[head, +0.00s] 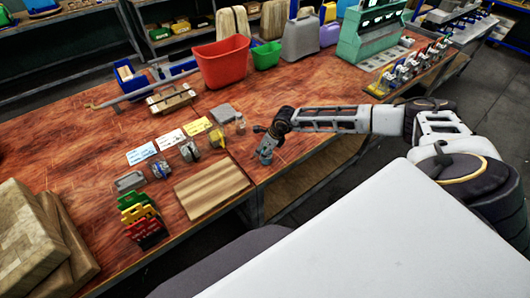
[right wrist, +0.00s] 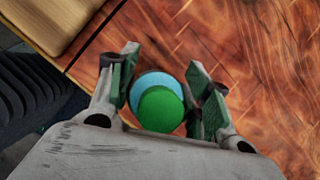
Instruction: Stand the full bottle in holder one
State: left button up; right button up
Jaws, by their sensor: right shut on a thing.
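My right gripper (head: 266,149) is over the front part of the wooden table, right of the tan slatted board. In the right wrist view its fingers (right wrist: 164,75) are around a round thing with a green top (right wrist: 160,110) and a light blue part behind it. I take this to be the bottle, seen end-on; how full it is does not show. I cannot tell which is holder one. My left gripper is not in view.
The tan board (head: 212,187) lies at the table's front edge. Coloured racks (head: 140,215) stand left of it. White, blue and yellow cards (head: 171,139) lie behind. A red bin (head: 222,62) and a green press (head: 370,35) stand farther back. Bare tabletop (head: 310,90) lies behind my right arm.

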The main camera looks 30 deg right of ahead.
jog(key=shift+r, duration=0.1)
jog(key=shift+r+b, duration=1.05)
jog(key=shift+r, duration=3.9)
jog(key=shift+n, duration=0.5)
